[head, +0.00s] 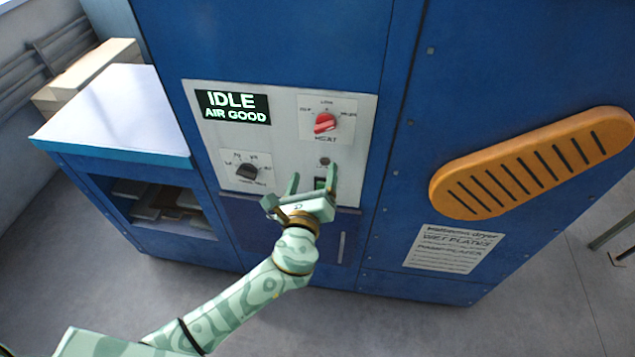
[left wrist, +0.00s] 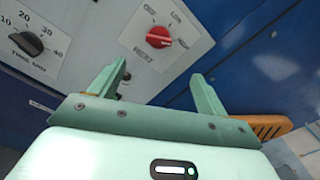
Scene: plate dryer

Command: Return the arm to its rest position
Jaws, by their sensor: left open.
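My left gripper (head: 312,184) is in front of the lower part of the white control panel (head: 215,135) on the blue dryer (head: 270,40). Its two fingers are spread apart with nothing between them. In the left wrist view the open fingers (left wrist: 162,84) point toward the panel, below the red knob (left wrist: 158,37). In the head view the red knob (head: 324,122) is above the gripper, and a black timer knob (head: 247,171) is to its left. The display (head: 233,107) reads IDLE, AIR GOOD. My right gripper is not seen.
An orange slotted handle-like piece (head: 530,165) sticks out from the dryer at the right, above a printed notice (head: 454,249). A white-topped blue side cabinet (head: 115,115) with an open shelf stands at the left. The grey floor (head: 400,325) in front is clear.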

